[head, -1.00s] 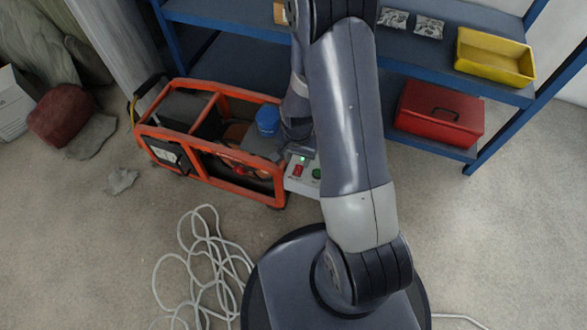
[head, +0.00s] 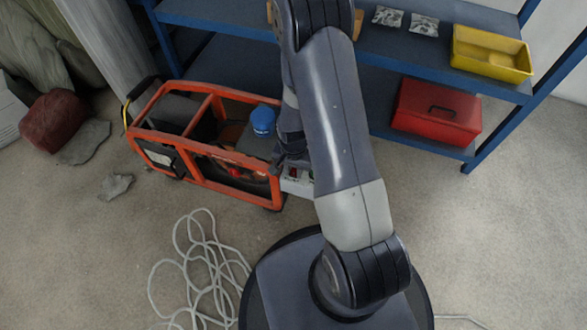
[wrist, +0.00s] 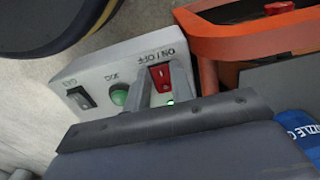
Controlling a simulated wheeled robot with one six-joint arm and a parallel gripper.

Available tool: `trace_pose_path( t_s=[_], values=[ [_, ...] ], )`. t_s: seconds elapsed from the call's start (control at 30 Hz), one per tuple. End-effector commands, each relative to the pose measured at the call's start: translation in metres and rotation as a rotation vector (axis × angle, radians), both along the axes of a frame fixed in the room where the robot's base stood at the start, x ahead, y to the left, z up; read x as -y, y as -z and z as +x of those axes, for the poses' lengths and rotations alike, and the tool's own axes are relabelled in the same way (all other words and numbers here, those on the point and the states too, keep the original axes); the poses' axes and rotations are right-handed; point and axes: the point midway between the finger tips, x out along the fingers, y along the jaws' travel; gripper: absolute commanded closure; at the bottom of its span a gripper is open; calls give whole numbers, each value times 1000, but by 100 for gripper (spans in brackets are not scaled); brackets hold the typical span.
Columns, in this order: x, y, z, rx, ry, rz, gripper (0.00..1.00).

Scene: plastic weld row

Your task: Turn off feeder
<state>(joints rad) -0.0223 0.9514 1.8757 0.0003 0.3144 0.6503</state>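The feeder's pale control box (head: 297,187) sits at the right end of the orange-framed cart in the head view, mostly covered by my gripper (head: 290,160). In the wrist view the box (wrist: 100,70) carries a red rocker switch (wrist: 160,77) marked ON / OFF, a green round button (wrist: 119,95) and a black switch (wrist: 81,98) marked GAS. A small green light shows beside the red switch. My gripper (wrist: 163,84) has its two fingers apart, with the red switch showing between them. Whether a fingertip touches the switch I cannot tell.
The orange cart frame (head: 230,185) and a blue can (head: 263,121) stand close to my gripper. Blue shelving (head: 230,55) rises behind, with a red toolbox (head: 437,110) and a yellow bin (head: 492,55). A white cable (head: 200,275) lies coiled on the floor.

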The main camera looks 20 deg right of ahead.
Motion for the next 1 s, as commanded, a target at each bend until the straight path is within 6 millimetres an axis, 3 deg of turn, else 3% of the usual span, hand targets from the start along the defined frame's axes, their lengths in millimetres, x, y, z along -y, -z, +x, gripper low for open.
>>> trace_pose_path(
  t_s=[0.27, 1.0],
  values=[
    [0, 0, 0, 0, 0, 0, 100],
    [5, -2, 7, -210, 2, 152, 100]
  ],
)
